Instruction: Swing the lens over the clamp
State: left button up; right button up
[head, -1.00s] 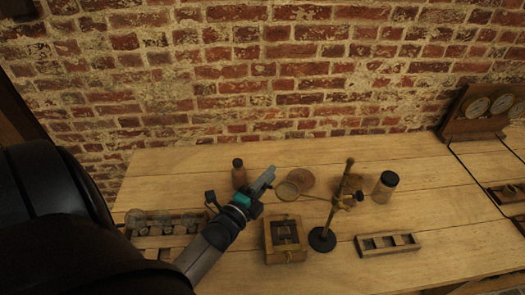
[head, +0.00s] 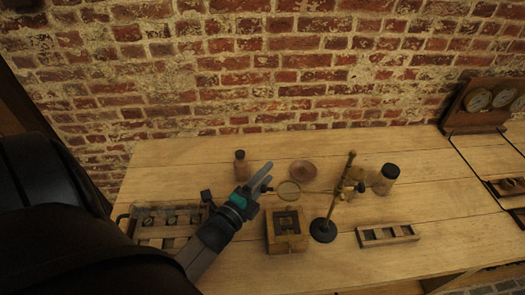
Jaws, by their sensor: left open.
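The lens (head: 289,190) is a round glass in a thin brass rim. It hangs out to the left of the brass stand (head: 340,195), which has a dark round base. The clamp (head: 287,230) appears to be the square wooden block with a dark centre, in front of the lens. The lens is behind the clamp in the picture, not over it. My left gripper (head: 266,180) is open just left of the lens, its fingers pointing up and right. I cannot tell whether a finger touches the rim. My right gripper is not in view.
A small brown bottle (head: 242,166) and a round reddish dish (head: 303,171) stand behind. A dark-lidded jar (head: 385,180) is right of the stand. A dial box (head: 487,101) stands far right.

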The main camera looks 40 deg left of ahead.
pick_arm(q)
jog(key=s+d+b, duration=0.1)
jog(key=s, duration=1.4)
jog(key=shift+s, duration=0.1)
